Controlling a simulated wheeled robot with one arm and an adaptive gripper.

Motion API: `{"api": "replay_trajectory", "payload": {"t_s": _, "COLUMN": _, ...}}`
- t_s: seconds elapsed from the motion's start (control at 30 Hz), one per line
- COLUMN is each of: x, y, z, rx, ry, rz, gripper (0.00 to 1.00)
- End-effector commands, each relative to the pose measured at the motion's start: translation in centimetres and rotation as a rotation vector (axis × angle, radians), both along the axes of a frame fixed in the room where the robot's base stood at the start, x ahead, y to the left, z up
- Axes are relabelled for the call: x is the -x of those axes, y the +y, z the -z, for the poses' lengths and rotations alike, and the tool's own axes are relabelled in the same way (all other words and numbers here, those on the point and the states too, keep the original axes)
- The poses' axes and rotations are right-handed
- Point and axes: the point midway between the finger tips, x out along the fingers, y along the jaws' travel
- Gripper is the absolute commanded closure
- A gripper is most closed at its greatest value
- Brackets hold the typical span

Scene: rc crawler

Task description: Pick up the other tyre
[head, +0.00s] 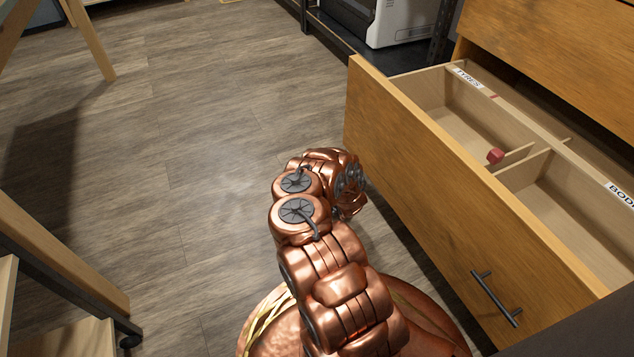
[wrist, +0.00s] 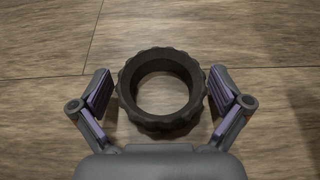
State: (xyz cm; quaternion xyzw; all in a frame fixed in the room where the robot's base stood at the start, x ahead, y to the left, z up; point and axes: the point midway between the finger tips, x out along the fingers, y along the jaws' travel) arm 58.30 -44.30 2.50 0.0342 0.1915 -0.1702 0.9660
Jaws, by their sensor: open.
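A black knobbly tyre (wrist: 161,122) shows in the wrist view, lying flat with its round hole facing the camera and wood floor visible through it. My gripper (wrist: 162,94) is open, with one finger on each side of the tyre. A small gap shows on both sides, and nothing is held. I cannot tell the exact height of the fingers over the floor. In the head view my copper arm reaches down beside the drawer and hides the gripper and the tyre.
An open wooden drawer (head: 433,178) stands at the right, with compartments labelled TYRES (head: 468,78) and BOD-something. A small red piece (head: 495,156) lies in the TYRES compartment. The wood floor (head: 180,150) to the left is clear. A wooden frame with a castor stands at lower left.

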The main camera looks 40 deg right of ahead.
Motion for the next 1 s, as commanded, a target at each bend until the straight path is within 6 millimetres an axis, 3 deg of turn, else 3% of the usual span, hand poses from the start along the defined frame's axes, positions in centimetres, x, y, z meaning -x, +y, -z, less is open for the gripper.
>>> {"api": "replay_trajectory", "payload": {"t_s": 0.3, "x": -0.78, "y": -0.32, "z": 0.40, "rx": -0.001, "ry": 0.002, "rz": 0.001, "gripper": 0.00}}
{"api": "replay_trajectory", "payload": {"t_s": 0.77, "x": -0.79, "y": -0.31, "z": 0.39, "rx": 0.000, "ry": 0.001, "rz": 0.001, "gripper": 0.47}}
{"api": "replay_trajectory", "payload": {"t_s": 1.0, "x": -0.80, "y": -0.30, "z": 0.31, "rx": 0.000, "ry": 0.001, "rz": 0.000, "gripper": 0.48}}
